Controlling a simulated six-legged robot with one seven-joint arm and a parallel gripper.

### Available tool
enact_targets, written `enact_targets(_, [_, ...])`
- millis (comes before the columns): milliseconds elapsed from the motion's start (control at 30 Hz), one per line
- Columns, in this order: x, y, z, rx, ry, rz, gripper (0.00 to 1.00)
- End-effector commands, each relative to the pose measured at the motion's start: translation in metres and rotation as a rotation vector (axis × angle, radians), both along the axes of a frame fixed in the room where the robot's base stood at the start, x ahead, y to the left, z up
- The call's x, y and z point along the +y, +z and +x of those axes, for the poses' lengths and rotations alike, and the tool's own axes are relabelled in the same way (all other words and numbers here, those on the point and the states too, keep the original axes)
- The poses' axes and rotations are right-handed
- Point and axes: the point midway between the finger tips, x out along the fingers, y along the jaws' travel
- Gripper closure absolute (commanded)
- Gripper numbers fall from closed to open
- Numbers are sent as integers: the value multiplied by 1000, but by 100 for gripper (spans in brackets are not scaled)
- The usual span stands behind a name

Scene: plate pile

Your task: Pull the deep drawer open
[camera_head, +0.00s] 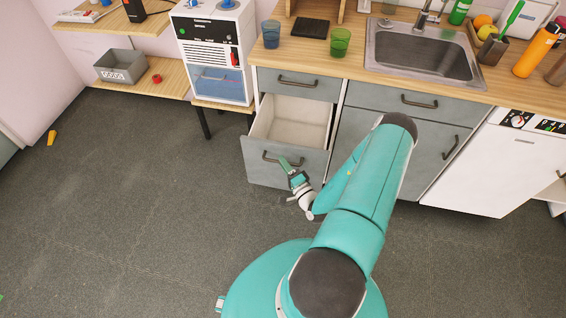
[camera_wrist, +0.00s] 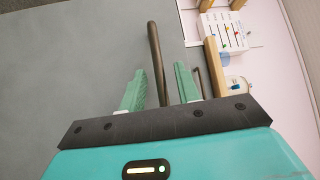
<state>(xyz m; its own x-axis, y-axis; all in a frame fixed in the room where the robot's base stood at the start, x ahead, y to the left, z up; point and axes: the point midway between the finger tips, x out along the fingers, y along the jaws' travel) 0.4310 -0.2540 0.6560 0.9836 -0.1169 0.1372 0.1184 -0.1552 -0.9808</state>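The deep drawer (camera_head: 262,172) is the grey lower drawer at the left of the counter. It stands pulled out, and its pale, empty inside shows. Its dark bar handle (camera_head: 270,158) is on the front. My gripper (camera_head: 287,165) is at the drawer front, by the right end of the handle. In the wrist view the handle (camera_wrist: 154,45) runs between the two green fingers of my gripper (camera_wrist: 159,70). The fingers are apart, with a gap visible on both sides of the bar. Whether either finger touches it deeper in is hard to tell.
A shut shallow drawer (camera_head: 297,84) is above the deep drawer. A sink (camera_head: 425,55) and two cups, blue (camera_head: 271,34) and green (camera_head: 340,42), are on the counter. A white dishwasher (camera_head: 490,165) stands at right. The floor (camera_head: 130,200) before the drawer's left side is clear.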

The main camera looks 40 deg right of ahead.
Motion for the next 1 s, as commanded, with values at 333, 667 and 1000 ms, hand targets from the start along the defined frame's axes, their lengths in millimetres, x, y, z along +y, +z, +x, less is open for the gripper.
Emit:
enact_targets(333, [8,-10,-72,1,-3,3,68])
enact_targets(667, [14,-17,-121,-1,-2,1,68])
enact_targets(1000, [15,-17,-125,-1,-2,1,68])
